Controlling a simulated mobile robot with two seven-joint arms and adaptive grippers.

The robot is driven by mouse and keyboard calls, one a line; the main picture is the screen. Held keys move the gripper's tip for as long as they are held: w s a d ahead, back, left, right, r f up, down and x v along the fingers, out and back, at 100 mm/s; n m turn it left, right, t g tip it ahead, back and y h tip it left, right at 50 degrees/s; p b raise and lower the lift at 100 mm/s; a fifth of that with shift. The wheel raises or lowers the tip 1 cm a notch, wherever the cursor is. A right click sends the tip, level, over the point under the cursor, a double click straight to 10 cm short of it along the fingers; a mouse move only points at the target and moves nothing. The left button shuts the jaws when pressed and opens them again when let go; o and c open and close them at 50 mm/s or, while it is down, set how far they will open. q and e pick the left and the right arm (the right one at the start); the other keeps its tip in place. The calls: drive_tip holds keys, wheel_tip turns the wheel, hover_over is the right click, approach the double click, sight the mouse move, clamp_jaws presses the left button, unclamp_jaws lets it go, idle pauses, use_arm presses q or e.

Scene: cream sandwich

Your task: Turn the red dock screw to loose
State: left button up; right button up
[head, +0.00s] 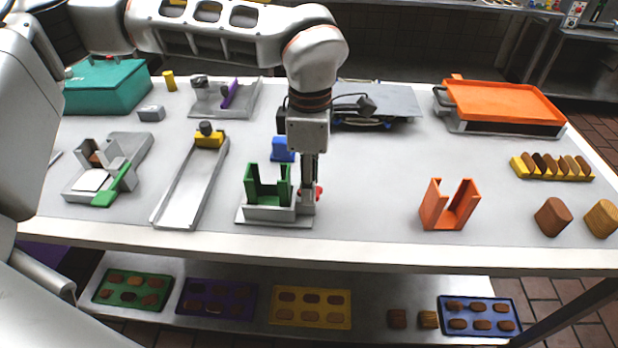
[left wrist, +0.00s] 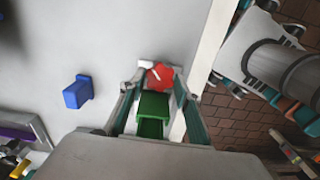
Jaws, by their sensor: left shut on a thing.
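The red dock screw (head: 319,193) sits at the right side of the dock (head: 262,216), mostly hidden by my left gripper (head: 309,190). In the left wrist view the red screw (left wrist: 160,77) shows as a lobed knob with a pale mark on its face. My left gripper (left wrist: 159,82) points down with its two fingertips on either side of the knob, shut on it. A green U-shaped holder (head: 268,190) stands upright in the dock, just left of the gripper; it also shows in the left wrist view (left wrist: 153,105). My right gripper is not in view.
A blue block (head: 283,149) stands behind the dock. A grey channel with a yellow block (head: 209,136) lies to the left. An orange U-shaped holder (head: 448,207) stands to the right, with free table between. The table's front edge (head: 330,257) is close.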

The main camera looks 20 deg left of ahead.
use_arm(q)
drive_tip(key=n, duration=0.2)
drive_tip(key=shift+n+p, duration=0.4)
drive_tip(key=shift+n, duration=1.2)
drive_tip(key=shift+n+p, duration=0.35)
drive_tip(key=shift+n, duration=0.85)
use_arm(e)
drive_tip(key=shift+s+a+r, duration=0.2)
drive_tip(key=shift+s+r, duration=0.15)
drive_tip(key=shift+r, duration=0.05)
use_arm(q)
drive_tip(key=o, duration=1.1)
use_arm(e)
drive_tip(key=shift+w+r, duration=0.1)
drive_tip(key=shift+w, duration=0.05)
use_arm(q)
wheel_tip(320, 180, up, 12)
